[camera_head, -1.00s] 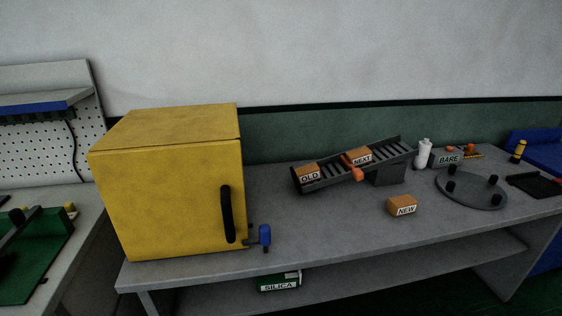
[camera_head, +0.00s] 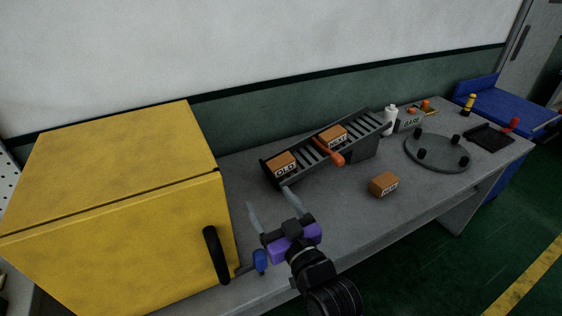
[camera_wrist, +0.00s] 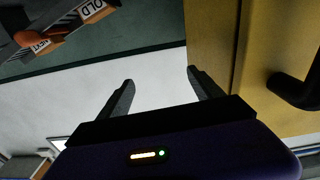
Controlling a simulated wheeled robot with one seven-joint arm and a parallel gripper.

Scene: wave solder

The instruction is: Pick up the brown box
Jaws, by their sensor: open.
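Three brown boxes show in the head view. The box labelled OLD (camera_head: 281,161) sits at the low left end of a sloped roller rack (camera_head: 367,126). The box labelled NEXT (camera_head: 333,133) sits higher on the rack, behind an orange lever (camera_head: 331,153). The box labelled NEW (camera_head: 384,183) lies on the grey bench right of the rack. My gripper (camera_head: 270,199) is open and empty in front of the rack, left of the NEW box. In the wrist view, OLD (camera_wrist: 98,8) and NEXT (camera_wrist: 42,46) show at upper left, apart from the fingers (camera_wrist: 160,76); NEW is not seen there.
A large yellow cabinet (camera_head: 110,215) with a black handle (camera_head: 216,255) and a blue knob (camera_head: 260,261) stands close left of my gripper. A round grey plate with black posts (camera_head: 438,153), a white bottle (camera_head: 390,120) and a BARE bin (camera_head: 409,121) are right. Bench around NEW is clear.

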